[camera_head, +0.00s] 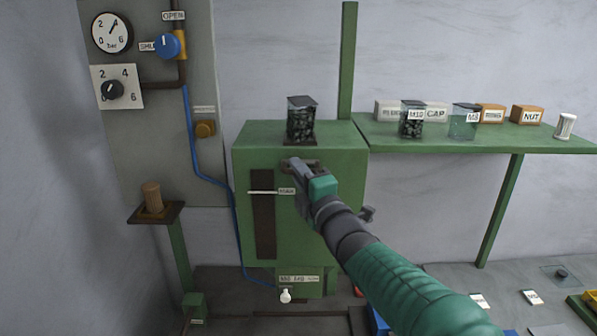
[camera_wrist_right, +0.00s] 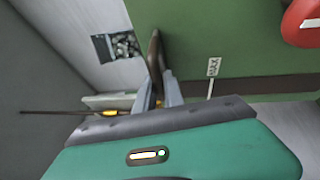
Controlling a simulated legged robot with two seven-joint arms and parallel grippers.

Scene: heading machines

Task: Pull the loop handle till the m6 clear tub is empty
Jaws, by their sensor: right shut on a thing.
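A green machine (camera_head: 255,160) stands in the middle of the head view. A clear tub (camera_head: 301,120) sits on its top, holding dark pieces; I read no label on it. The tub also shows in the right wrist view (camera_wrist_right: 122,45), with dark pieces in it. My right gripper (camera_head: 293,168) is at the machine's upper front, just below the tub. In the wrist view its fingers (camera_wrist_right: 160,95) are closed on the brown loop handle (camera_wrist_right: 155,55). The handle is mostly hidden by the gripper in the head view. My left gripper is not in view.
A green shelf (camera_head: 450,138) at right carries tubs marked M10 (camera_head: 411,122) and M8 (camera_head: 464,122) and several labelled boxes. Gauges and a blue knob (camera_head: 170,45) are on the left panel. A blue hose (camera_head: 205,178) runs down beside the machine. A brown post (camera_head: 153,198) stands left.

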